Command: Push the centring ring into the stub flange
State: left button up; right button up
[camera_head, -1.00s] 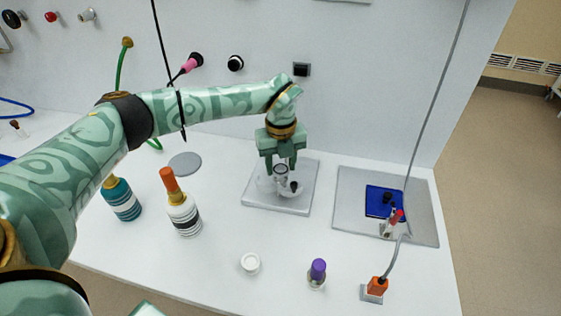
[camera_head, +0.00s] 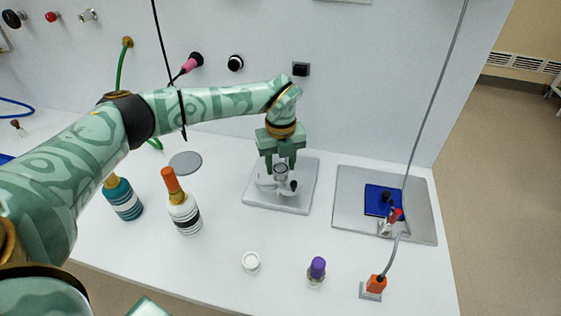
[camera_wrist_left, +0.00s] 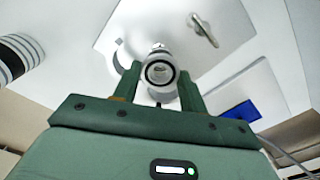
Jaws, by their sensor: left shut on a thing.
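My left gripper (camera_head: 281,165) points down over the grey base plate (camera_head: 256,198) at the middle of the bench. Its two fingers are shut on the centring ring (camera_head: 281,169), a small round part with a dark rim. In the left wrist view the ring (camera_wrist_left: 159,73) sits between the fingertips (camera_wrist_left: 160,68), its round opening facing the camera. The stub flange is directly below the ring on the plate, mostly hidden by ring and fingers. A pale fitting with a black knob (camera_head: 293,186) stands beside it. I cannot tell whether ring and flange touch.
Left of the plate stand a white striped bottle (camera_head: 184,214) and a teal bottle (camera_head: 123,198). A grey tray (camera_head: 350,200) with a blue mat (camera_head: 376,199) lies right.

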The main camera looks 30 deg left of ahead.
aim_at(280, 169)
dwell(0.4)
pick_arm(q)
jog(key=shift+p, duration=0.35)
jog(key=shift+f+b, duration=0.45)
jog(key=shift+f, duration=0.7)
jog(key=o, duration=1.2)
notch_tip(280, 169, up, 16)
jog(key=p, duration=0.3)
jog(key=shift+r, duration=0.1)
